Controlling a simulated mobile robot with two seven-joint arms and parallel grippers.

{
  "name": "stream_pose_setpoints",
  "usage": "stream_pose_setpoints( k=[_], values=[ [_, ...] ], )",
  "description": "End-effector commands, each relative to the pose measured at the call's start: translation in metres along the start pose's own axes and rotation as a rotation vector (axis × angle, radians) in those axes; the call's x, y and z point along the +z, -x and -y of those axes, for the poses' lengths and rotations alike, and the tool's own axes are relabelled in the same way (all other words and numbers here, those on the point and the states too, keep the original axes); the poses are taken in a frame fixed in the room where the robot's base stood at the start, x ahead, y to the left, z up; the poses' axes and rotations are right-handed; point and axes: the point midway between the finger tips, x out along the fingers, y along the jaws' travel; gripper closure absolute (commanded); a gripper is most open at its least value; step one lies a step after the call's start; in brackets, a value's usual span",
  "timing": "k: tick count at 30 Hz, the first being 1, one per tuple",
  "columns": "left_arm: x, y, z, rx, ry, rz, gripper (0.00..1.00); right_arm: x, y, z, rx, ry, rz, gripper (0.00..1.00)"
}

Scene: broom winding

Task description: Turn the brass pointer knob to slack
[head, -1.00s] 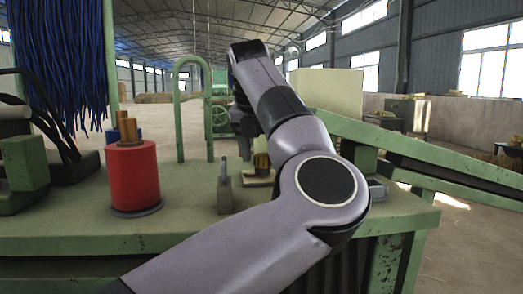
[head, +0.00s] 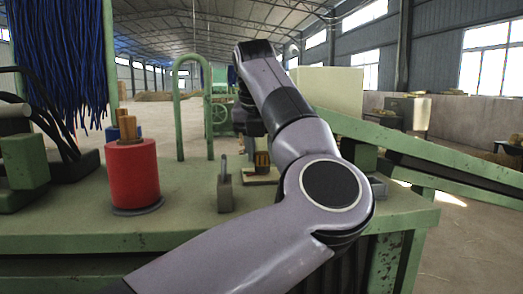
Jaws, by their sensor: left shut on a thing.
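The brass pointer knob (head: 262,160) stands on a small pale plate (head: 262,177) on the green bench, in the middle of the head view. My left arm reaches over the bench, and its gripper (head: 258,150) points down at the knob. The gripper is shut on the knob; its fingers are small and partly hidden by my own arm. Which way the pointer faces and any slack mark cannot be made out. My right gripper is not in view.
A red spool (head: 132,175) stands on the green bench (head: 185,215) at left, with blue bristles (head: 60,60) hanging behind. A small grey metal post (head: 224,190) is close left of the knob. A green hoop (head: 179,110) rises behind. A sloping green rail (head: 420,150) runs right.

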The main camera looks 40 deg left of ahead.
Motion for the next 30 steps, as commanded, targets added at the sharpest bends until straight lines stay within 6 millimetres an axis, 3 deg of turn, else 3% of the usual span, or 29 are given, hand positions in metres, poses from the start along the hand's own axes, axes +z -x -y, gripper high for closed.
stream_pose_setpoints(
  k=[30],
  values=[
    [0.0031,0.0001,0.0043,0.348,0.833,0.004,0.93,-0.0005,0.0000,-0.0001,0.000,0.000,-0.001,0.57]
  ],
)
